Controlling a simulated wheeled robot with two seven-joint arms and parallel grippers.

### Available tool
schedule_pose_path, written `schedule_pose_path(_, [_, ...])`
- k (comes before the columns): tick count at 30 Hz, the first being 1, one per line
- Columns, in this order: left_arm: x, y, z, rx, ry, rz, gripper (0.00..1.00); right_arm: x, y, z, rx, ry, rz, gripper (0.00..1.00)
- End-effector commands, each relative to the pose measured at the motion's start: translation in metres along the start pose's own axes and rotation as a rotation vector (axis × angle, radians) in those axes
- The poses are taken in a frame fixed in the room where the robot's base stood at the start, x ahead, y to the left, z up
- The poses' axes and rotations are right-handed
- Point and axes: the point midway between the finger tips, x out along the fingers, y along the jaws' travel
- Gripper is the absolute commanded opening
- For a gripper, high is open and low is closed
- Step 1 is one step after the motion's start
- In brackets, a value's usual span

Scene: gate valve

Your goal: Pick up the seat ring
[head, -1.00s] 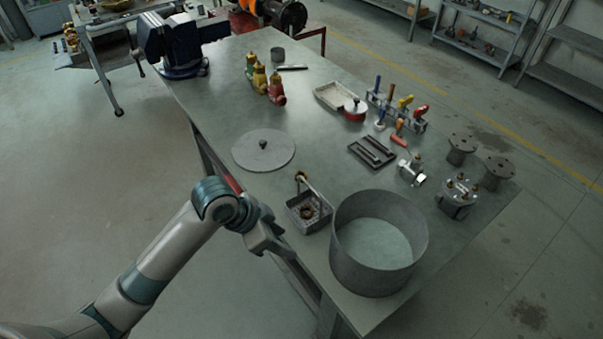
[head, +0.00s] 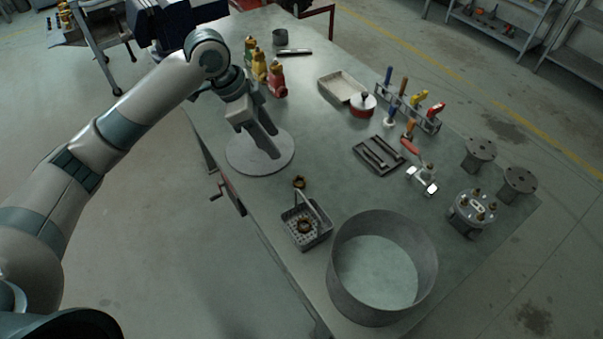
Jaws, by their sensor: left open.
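Two small brass rings show in the head view. One ring (head: 305,226) lies in a grey mesh basket (head: 318,240) with a raised handle, near the table's front-left edge. I cannot tell which is the seat ring. My left gripper (head: 273,144) is open and empty, pointing down over the flat grey disc (head: 256,162), behind and left of the basket. Its height above the disc is unclear. My right gripper is not in view.
A large round grey bin (head: 346,300) stands right of the basket. Red and yellow bottles (head: 277,80) stand behind the gripper. The table between basket and tray is clear.

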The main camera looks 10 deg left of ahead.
Motion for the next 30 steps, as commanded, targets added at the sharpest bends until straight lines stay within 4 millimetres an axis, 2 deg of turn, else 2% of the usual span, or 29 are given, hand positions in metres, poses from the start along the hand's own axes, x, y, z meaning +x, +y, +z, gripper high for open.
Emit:
schedule_pose_path(8, [-0.002, -0.001, 0.0, 0.001, -0.001, 0.001, 0.48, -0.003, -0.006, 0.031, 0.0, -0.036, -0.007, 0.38])
schedule_pose_path(17, [0.009, 0.0, 0.0, 0.001, -0.001, 0.004, 0.48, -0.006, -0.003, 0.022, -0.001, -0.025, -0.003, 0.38])
schedule_pose_path(21, [0.028, 0.0, -0.001, -0.001, -0.001, 0.005, 0.48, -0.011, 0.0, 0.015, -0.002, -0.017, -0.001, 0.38])
schedule_pose_path(30, [0.081, 0.0, -0.001, -0.001, -0.001, 0.004, 0.48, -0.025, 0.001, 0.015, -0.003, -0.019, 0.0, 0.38])
